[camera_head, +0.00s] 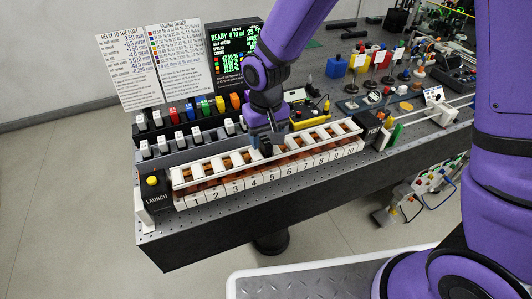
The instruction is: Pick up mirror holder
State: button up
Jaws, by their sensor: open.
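My gripper (266,138) is open and points down over the middle of a long numbered rack (213,190) on the bench. Its fingers are close to a small dark piece in the rack; I cannot tell whether they touch it. I cannot tell for certain which piece is the mirror holder. Several small holders with white tops (163,143) stand in a grey row behind the rack at the left. My arm hides part of the rows behind the gripper.
A black box with a yellow LAUNCH button (152,181) stands at the rack's left end. Coloured blocks (189,111), upright sign boards (130,70) and a dark screen (235,50) are behind. Coloured posts (358,62) stand at the back right. The bench's front edge (200,219) is bare.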

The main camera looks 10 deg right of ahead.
jog(key=shift+f, duration=0.75)
jog(key=shift+c, duration=0.4)
grip_shut()
jog(key=shift+r, duration=0.1)
